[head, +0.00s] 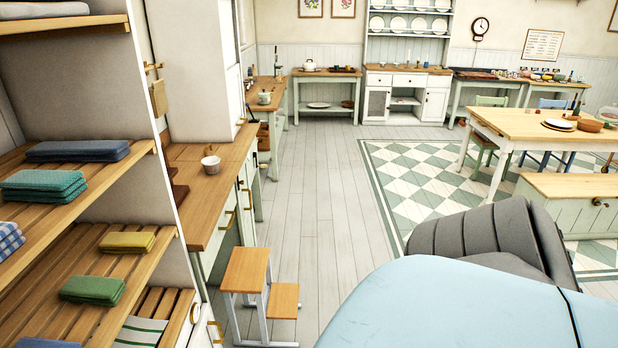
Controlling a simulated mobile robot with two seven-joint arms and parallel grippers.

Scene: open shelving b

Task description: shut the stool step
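The step stool (252,290) stands on the wooden floor left of centre, close to the counter front. It has a wooden top seat (246,268), a pale metal frame, and a lower wooden step (283,300) that sticks out to the right of the seat. The step appears pulled out. Neither of my grippers shows in the head view. A large pale blue and dark grey shape fills the lower right, likely part of my own body, and nothing of mine touches the stool.
Open shelves (75,188) with folded cloths stand at the left. A wooden counter (207,190) with a white cup (211,164) runs behind the stool. A table (545,130) stands at the right on a checkered rug (415,180). The plank floor (322,200) between is clear.

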